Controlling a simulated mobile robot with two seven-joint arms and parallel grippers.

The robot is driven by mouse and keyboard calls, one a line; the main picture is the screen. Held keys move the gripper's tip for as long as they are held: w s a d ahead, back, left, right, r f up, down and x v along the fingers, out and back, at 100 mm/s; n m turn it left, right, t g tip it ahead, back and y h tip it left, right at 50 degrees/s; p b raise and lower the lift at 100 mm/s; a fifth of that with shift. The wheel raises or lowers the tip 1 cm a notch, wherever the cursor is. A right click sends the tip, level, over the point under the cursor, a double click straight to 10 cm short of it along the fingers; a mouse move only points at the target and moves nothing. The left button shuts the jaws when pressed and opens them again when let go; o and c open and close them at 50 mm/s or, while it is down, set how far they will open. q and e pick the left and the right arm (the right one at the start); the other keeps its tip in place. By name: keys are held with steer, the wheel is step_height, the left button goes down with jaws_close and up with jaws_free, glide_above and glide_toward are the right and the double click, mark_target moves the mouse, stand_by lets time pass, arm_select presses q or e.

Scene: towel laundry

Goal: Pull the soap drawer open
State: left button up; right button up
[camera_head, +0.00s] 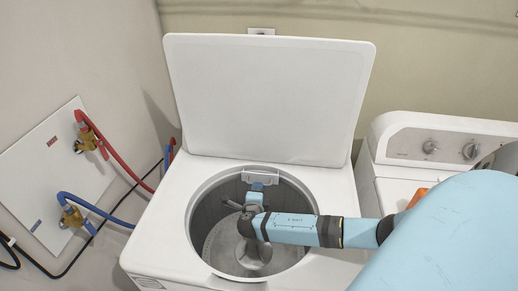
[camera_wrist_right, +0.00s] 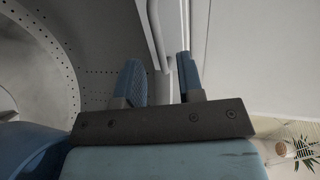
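The soap drawer (camera_head: 262,175) is a small pale-grey box at the back rim of the washer's open drum (camera_head: 225,240). The washer (camera_head: 165,235) has its lid raised. My right arm reaches in from the right, and my right gripper (camera_head: 257,187) is at the drawer's front, over the drum. In the right wrist view my right gripper (camera_wrist_right: 160,70) has its two blue fingers apart. A pale upright edge (camera_wrist_right: 155,35), seemingly part of the drawer, reaches down between the fingertips; I cannot tell whether they touch it. My left gripper is out of view.
The raised white lid (camera_head: 268,95) stands behind the drum. A second white machine with knobs (camera_head: 445,140) is at the right, with an orange item (camera_head: 416,197) partly hidden by my arm. Red (camera_head: 110,150) and blue (camera_head: 95,208) hoses run along the left wall.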

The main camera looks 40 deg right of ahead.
steer(key=v, duration=0.9)
